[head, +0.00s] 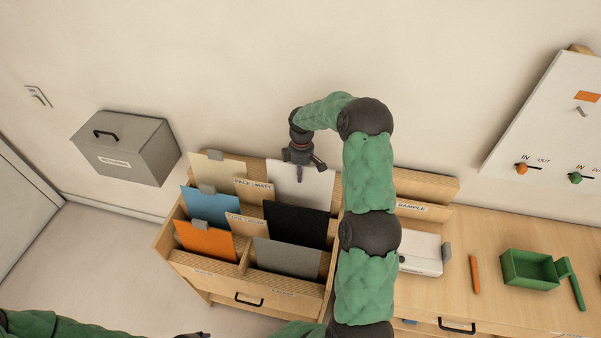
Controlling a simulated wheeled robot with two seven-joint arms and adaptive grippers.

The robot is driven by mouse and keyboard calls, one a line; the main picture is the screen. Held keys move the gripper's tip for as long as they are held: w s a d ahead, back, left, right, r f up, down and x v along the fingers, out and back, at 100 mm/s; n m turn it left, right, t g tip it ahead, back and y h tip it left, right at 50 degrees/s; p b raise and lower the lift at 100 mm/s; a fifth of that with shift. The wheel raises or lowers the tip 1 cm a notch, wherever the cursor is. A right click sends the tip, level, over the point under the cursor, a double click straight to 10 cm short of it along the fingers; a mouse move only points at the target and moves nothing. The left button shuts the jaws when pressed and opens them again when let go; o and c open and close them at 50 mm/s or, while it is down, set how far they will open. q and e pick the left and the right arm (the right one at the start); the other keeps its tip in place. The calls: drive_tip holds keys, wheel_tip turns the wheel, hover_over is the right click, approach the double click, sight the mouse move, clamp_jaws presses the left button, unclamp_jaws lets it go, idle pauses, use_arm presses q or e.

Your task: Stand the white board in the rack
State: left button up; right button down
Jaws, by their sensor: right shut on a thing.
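The white board (298,188) is upright in the back right section of the wooden rack (178,247), behind the black board (294,226). Its lower edge is hidden, so I cannot tell whether it rests on the slot floor. My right gripper (303,168) points down and is shut on the white board's top edge. My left arm shows at the bottom left. Only a dark bit of what seems to be my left gripper (192,335) shows at the bottom edge, too little to tell its state.
Cream (222,168), blue (206,206), orange (203,241) and grey (286,258) boards stand in other rack sections. A grey box (125,148) is on the wall at left. A white box (419,253), orange stick (475,274) and green tray (530,270) are on the right counter.

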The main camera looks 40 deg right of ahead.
drive_tip(key=shift+f, duration=0.15)
drive_tip(key=c, duration=1.2)
unclamp_jaws()
drive_tip(key=shift+o, duration=0.2)
wheel_tip(320, 180, up, 10)
